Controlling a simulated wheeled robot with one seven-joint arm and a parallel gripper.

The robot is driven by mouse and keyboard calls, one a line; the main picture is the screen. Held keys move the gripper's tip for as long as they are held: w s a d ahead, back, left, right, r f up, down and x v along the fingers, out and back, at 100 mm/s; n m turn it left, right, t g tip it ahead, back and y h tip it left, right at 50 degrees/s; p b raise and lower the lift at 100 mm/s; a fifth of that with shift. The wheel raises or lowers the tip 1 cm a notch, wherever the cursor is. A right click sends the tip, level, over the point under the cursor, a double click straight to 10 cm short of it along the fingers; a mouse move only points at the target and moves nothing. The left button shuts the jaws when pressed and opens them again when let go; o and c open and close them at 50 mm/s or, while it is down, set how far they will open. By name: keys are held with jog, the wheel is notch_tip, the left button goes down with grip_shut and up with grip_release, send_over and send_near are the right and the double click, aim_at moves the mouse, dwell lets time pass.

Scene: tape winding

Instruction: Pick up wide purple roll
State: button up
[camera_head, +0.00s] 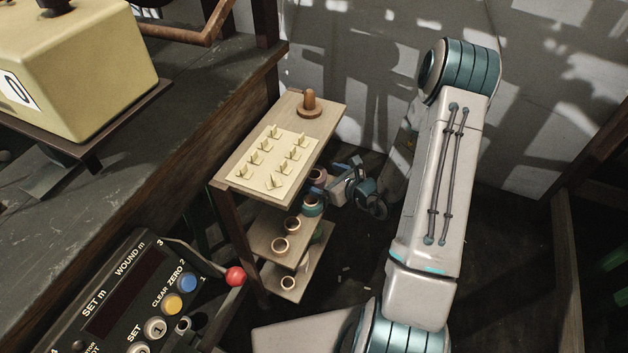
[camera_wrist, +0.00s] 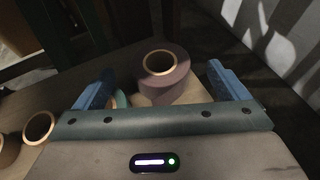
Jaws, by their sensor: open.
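The wide purple roll (camera_wrist: 165,90), dull purple with a tan core, lies with its core facing up in the wrist view. It also shows small in the head view (camera_head: 318,177), at the far end of the cart's middle shelf, partly hidden by the cart top. My gripper (camera_wrist: 160,70) is open, with one blue finger to the left of the roll and one to the right. Gaps show between the roll and both fingers. In the head view my gripper (camera_head: 346,187) is just right of the roll.
A teal roll (camera_head: 312,206) sits close to the purple one, and other rolls (camera_head: 280,247) stand nearer on the shelves. The cart top (camera_head: 240,163) overhangs the middle shelf and bears a pegged plate and a brown knob. A workbench (camera_head: 180,125) stands at left.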

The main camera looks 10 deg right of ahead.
jog(key=x, duration=0.2)
jog(key=shift+w+a+f, duration=0.15)
jog(key=shift+w+f, duration=0.05)
jog(key=shift+f, duration=0.05)
jog(key=c, duration=1.1)
jog(key=shift+s+f, duration=0.1)
